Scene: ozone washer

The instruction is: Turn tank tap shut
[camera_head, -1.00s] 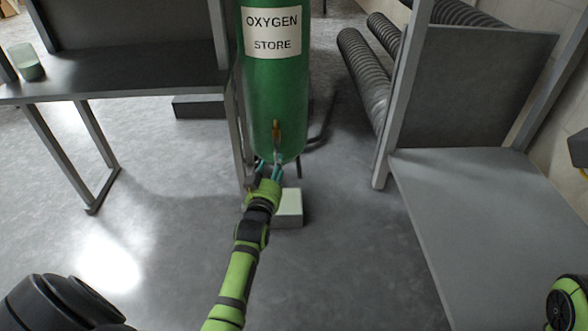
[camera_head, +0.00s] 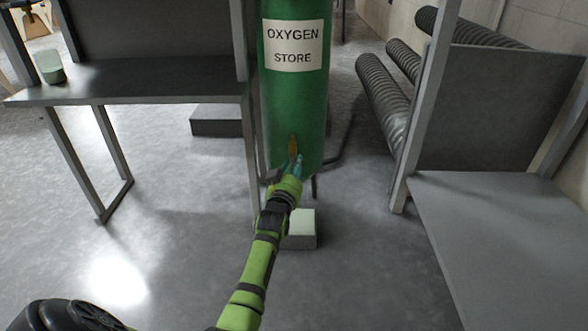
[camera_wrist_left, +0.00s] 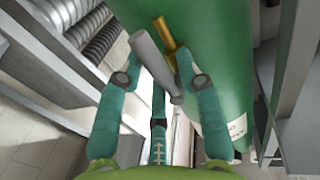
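The green tank (camera_head: 292,105) stands upright in the head view, with an "OXYGEN STORE" label. Its brass tap (camera_head: 293,144) is low on the front. In the left wrist view, the tap (camera_wrist_left: 165,34) has a brass stem coming out of the green wall and a grey lever (camera_wrist_left: 152,58) slanting down to the right. My left gripper (camera_head: 290,164) is just below the tap. In the wrist view its teal fingers (camera_wrist_left: 159,57) are spread on both sides of the lever. Contact with the lever cannot be told. My right gripper is not in view.
A dark bench (camera_head: 150,80) with a green cup (camera_head: 49,67) stands left of the tank. A pale block (camera_head: 301,224) lies on the floor below it. A grey table (camera_head: 500,230) and ribbed hoses (camera_head: 385,95) are on the right. Open floor lies in front.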

